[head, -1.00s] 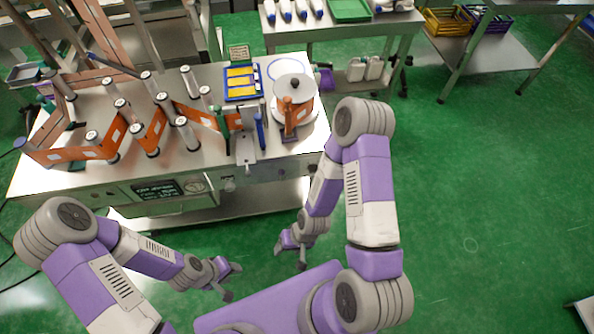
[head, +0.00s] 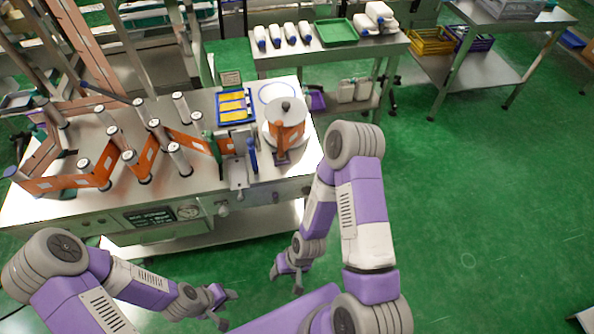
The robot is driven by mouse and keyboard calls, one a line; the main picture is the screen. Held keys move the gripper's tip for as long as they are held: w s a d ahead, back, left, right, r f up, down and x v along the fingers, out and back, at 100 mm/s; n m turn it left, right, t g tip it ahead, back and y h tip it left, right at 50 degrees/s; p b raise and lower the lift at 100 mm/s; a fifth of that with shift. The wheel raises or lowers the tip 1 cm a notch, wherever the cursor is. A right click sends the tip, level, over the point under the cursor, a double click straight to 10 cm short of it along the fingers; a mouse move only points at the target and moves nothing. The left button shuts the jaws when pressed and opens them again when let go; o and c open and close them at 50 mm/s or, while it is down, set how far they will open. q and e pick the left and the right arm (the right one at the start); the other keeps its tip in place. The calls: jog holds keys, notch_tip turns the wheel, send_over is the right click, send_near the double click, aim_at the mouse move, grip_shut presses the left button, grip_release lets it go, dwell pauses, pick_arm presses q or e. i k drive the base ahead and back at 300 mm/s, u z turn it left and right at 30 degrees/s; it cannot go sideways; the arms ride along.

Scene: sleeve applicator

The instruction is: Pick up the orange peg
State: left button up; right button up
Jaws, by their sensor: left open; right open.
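I cannot make out a separate orange peg for certain. An upright orange-brown piece (head: 281,146) stands against the front of the round white pot (head: 293,112) at the right end of the steel bench (head: 205,188). An orange band (head: 148,156) winds around the metal rollers to the left. My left gripper (head: 226,310) is open and empty, low in front of the bench. My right gripper (head: 286,281) is open and empty, also in front of and below the bench top. Neither touches anything on the bench.
A blue-framed tray with yellow strips (head: 235,106) and a blue handle (head: 253,160) are left of the pot. A back table (head: 270,63) holds white bottles (head: 290,34) and a green tray (head: 336,32). The green floor (head: 480,200) at right is clear.

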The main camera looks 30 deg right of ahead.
aim_at(281, 157)
jog(key=k, duration=0.5)
jog(key=z, duration=0.95)
jog(key=i, duration=0.95)
jog(key=u, duration=0.5)
jog(key=k, duration=0.4)
jog(key=i, duration=0.5)
